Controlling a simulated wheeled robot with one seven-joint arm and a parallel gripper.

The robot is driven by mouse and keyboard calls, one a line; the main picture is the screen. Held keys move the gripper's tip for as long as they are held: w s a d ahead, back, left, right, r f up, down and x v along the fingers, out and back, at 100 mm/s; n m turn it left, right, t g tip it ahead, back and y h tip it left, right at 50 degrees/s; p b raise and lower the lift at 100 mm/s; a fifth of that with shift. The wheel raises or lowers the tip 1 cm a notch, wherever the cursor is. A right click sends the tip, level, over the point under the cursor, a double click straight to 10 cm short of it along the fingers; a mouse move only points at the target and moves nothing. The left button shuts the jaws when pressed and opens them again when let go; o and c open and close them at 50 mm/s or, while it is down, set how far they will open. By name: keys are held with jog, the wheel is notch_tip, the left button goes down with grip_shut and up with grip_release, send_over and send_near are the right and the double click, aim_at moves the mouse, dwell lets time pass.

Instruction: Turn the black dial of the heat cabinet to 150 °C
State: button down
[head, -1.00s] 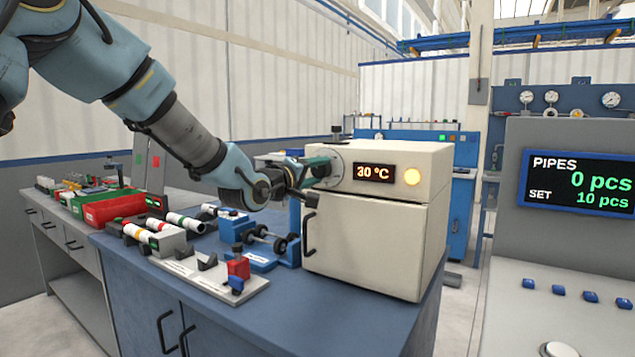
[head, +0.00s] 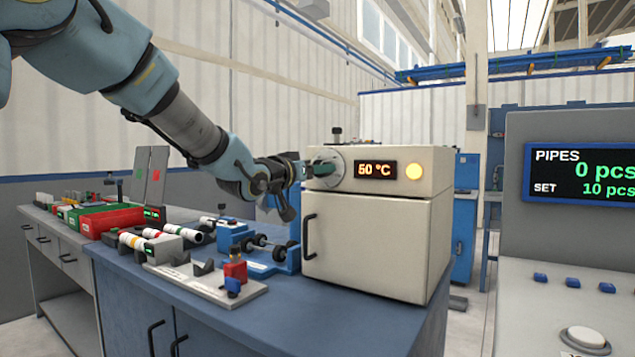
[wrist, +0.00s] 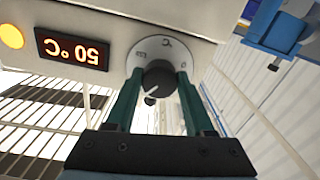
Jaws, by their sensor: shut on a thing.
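The cream heat cabinet (head: 368,240) stands on the blue bench with its door shut. Its display (head: 376,170) reads 50 °C, and it shows upside down in the wrist view (wrist: 72,49). A round yellow lamp (head: 413,172) glows beside the display. The black dial (wrist: 160,80) sits on a pale round scale plate (wrist: 143,52). My gripper (wrist: 158,78) is shut on the dial, with one green finger on each side of it. In the head view my gripper (head: 322,170) hides the dial.
Left of the cabinet on the bench are a blue fixture with black rollers (head: 262,245), striped pipes (head: 165,232) and a red bin (head: 105,220). A grey console (head: 575,240) with a pipe counter stands at the right. Small black knobs sit on the cabinet top.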

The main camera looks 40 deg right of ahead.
jog(key=shift+w+m+b, duration=0.2)
jog(key=shift+m+b, duration=5.1)
jog(key=shift+m, duration=3)
jog(key=shift+c, duration=1.4)
grip_release()
jog(key=shift+r, duration=0.1)
